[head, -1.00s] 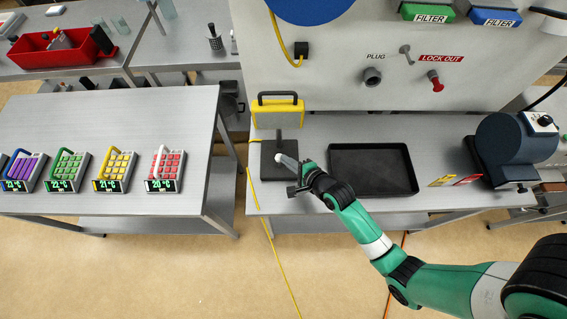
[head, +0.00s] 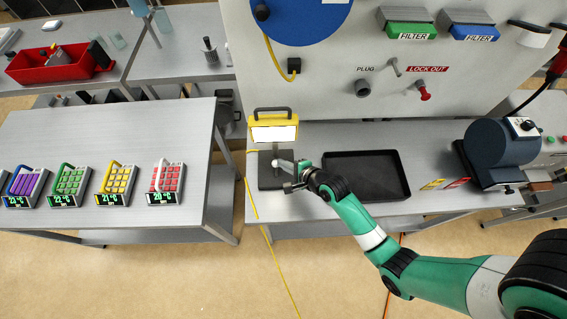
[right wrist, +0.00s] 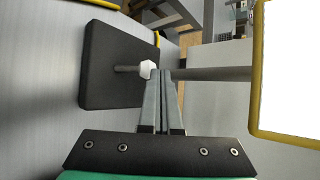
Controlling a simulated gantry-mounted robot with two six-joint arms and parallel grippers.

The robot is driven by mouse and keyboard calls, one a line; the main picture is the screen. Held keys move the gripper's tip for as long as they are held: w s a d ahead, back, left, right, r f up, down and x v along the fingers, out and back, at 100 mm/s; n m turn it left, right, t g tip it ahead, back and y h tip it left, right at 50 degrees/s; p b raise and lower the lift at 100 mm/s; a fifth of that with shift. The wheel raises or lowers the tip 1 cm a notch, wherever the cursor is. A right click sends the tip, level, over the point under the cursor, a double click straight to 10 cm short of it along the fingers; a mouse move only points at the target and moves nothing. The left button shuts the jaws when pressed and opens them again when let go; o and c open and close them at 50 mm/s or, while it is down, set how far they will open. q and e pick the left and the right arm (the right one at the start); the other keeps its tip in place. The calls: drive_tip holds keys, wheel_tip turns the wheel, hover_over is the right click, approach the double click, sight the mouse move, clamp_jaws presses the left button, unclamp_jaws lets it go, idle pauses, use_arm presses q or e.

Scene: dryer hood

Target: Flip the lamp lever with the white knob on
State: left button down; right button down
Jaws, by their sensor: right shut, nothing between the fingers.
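The lamp (head: 274,131) has a yellow frame, a dark handle on top and a bright white, lit face. It stands on a grey post above a dark square base (head: 266,184). In the right wrist view, the lit face (right wrist: 290,70) fills the right side and the base (right wrist: 105,90) is at left. The lever's white knob (right wrist: 147,69) sits on a short grey rod beside my fingertips; whether they touch cannot be told. My right gripper (head: 284,164) is shut and empty by the post, its fingertips (right wrist: 160,74) together. My left gripper is out of view.
A black tray (head: 366,197) lies just right of the base. A dark blue machine (head: 497,143) stands farther right. A panel with a plug socket (head: 362,89) and red lock-out lever (head: 425,95) rises behind. A yellow cable (head: 254,205) runs down at left.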

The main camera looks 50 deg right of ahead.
drive_tip(key=s+d+r+p, duration=0.1)
drive_tip(key=s+r+p, duration=0.5)
drive_tip(key=r, duration=0.5)
drive_tip(key=s, duration=0.2)
drive_tip(key=shift+s+d, duration=0.3)
drive_tip(key=shift+d, duration=0.1)
